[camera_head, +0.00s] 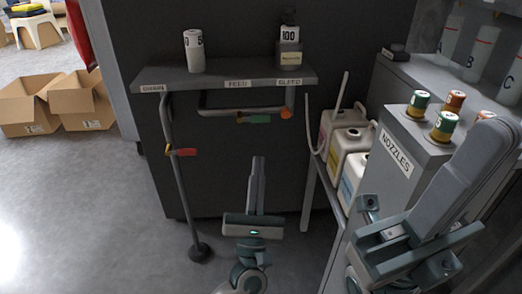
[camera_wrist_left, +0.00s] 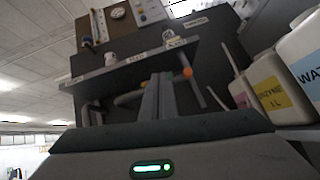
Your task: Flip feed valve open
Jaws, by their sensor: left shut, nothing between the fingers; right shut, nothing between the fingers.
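The feed valve's green handle (camera_head: 260,119) lies roughly level along the pipe (camera_head: 222,112) under the FEED label (camera_head: 237,84) in the head view. My left gripper (camera_head: 258,162) is shut and empty, its fingers pointing up below and apart from the green handle. In the left wrist view the shut fingers (camera_wrist_left: 160,78) reach toward the pipework and hide much of the valve. My right gripper (camera_head: 500,130) is shut and empty at the right, beside the nozzle stand.
A red-orange drain handle (camera_head: 183,152) is on the left pipe; an orange bleed knob (camera_head: 286,113) is right of the green handle. The shelf (camera_head: 220,78) overhangs the pipes. White jugs (camera_head: 346,145) and the nozzle stand (camera_head: 402,150) crowd the right.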

